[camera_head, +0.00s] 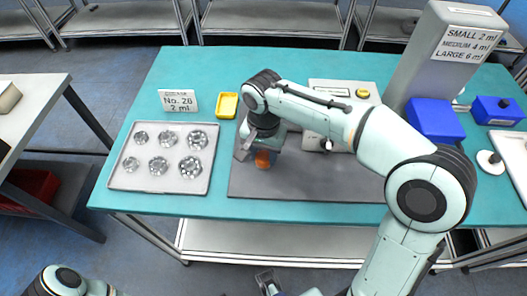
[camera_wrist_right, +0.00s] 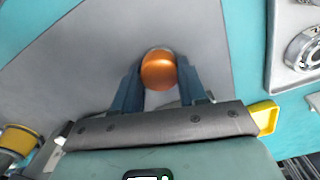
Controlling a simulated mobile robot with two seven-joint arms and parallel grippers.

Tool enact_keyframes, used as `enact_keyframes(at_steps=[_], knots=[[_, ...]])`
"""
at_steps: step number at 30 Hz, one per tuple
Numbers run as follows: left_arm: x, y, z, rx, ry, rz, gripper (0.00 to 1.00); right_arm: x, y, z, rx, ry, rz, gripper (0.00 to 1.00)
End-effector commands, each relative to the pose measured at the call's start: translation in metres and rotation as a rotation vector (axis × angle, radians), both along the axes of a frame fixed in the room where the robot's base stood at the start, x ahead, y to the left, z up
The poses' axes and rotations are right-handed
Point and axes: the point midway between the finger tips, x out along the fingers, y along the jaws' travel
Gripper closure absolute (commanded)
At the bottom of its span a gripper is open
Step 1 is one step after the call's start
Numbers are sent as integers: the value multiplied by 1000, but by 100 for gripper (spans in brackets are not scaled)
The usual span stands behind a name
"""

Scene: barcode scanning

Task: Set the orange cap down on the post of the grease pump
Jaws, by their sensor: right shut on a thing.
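My right gripper (camera_head: 263,158) is shut on the orange cap (camera_wrist_right: 158,70) and holds it over the grey mat. In the right wrist view the cap shows as a rounded orange top between the two blue fingers (camera_wrist_right: 158,88). In the head view the cap (camera_head: 263,160) is partly hidden by the gripper. I cannot pick out the post of the grease pump for certain; my right arm covers part of the table behind the mat. A dark gripper-like part at the bottom edge of the head view looks like my left gripper (camera_head: 268,283), with its jaw opening unclear.
A tray (camera_head: 115,181) of several metal bearings lies left of the grey mat (camera_head: 300,187). A "No. 28, 2 ml" sign (camera_head: 178,100) and a yellow tray (camera_head: 227,105) stand behind. A device with a yellow button (camera_head: 362,93), a grey column (camera_head: 440,60) and blue bins (camera_head: 435,118) are right.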

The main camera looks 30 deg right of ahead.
Motion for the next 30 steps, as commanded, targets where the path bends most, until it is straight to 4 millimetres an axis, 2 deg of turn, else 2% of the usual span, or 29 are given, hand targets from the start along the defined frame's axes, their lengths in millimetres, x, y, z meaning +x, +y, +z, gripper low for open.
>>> enact_keyframes(at_steps=[16, 17, 19, 25, 26, 27, 30], knots=[[-1, 0, -3, 0, 1, 0, 57, 0, 0, -7, 0, 0, 0, 86], [-1, 0, -3, 0, 1, 0, 57, 0, 0, -7, 1, -1, 0, 51], [-1, 0, -3, 0, 1, 0, 57, 0, 0, -7, 0, 0, 0, 29], [-1, 0, -3, 0, 1, 0, 57, 0, 0, -6, 0, 0, 0, 28], [-1, 0, -3, 0, 1, 0, 57, 0, 0, -6, 0, 0, 0, 25], [-1, 0, -3, 0, 1, 0, 57, 0, 0, -6, 0, 0, 0, 12], [-1, 0, -3, 0, 1, 0, 57, 0, 0, -6, 0, 0, 0, 11]])
